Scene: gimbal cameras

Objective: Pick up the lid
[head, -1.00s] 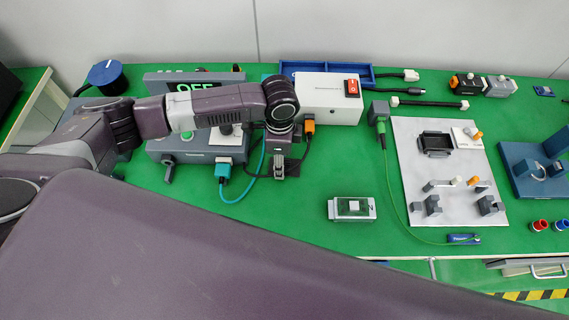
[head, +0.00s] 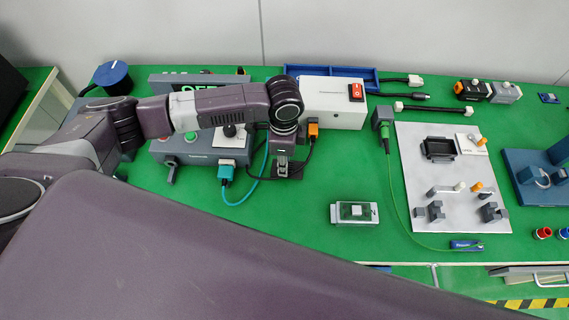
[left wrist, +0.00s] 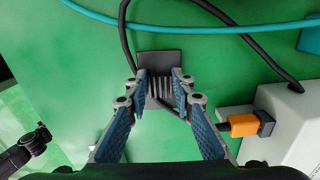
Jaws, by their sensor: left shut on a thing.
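The lid appears to be a dark square plate with a ribbed grip. It shows in the left wrist view (left wrist: 161,60) and, partly covered by my gripper, in the head view (head: 292,173). My left gripper (head: 282,165) points down over it. In the left wrist view the blue-padded fingers (left wrist: 160,92) are closed on the two sides of the ribbed part. Whether the plate touches the green table or is slightly above it, I cannot tell.
A white box with a red switch (head: 335,105) stands close to the right of my gripper, with an orange connector (head: 313,131). Black and teal cables (head: 252,187) run close by. A grey control box (head: 200,150) stands left. Green table (head: 290,215) in front is clear.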

